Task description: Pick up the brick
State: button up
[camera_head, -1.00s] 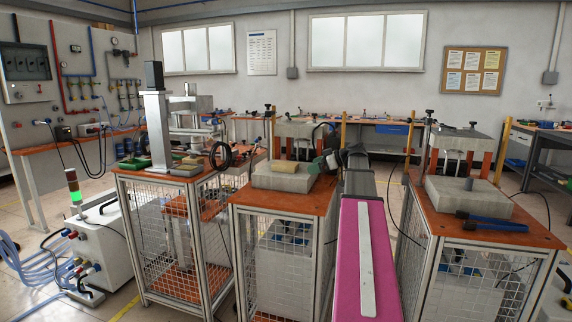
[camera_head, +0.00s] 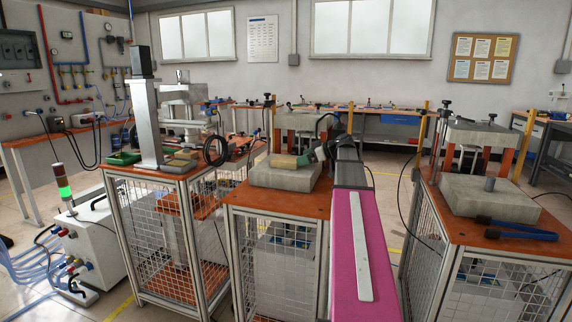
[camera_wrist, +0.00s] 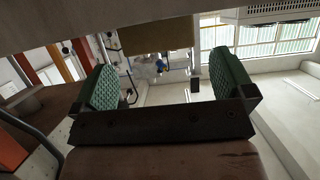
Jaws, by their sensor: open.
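The brick (camera_head: 284,161) is a small tan block lying on the grey slab (camera_head: 283,178) on the middle cart. My gripper (camera_head: 305,159) is just right of the brick, low over the slab. In the head view its green pads are at the brick's right end; I cannot tell whether they overlap it. In the wrist view my gripper (camera_wrist: 164,82) is open, with its two green ridged pads wide apart and nothing clasped between them. A plain tan rectangle shows beyond the pads there; I cannot tell for sure that it is the brick.
The right cart bears another grey slab (camera_head: 470,197) and a blue-and-black tool (camera_head: 515,229). A dark hose curves close behind my gripper.

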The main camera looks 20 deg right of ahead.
aim_at(294, 160)
jog(key=shift+x, duration=2.6)
jog(key=shift+r, duration=0.1)
jog(key=c, duration=1)
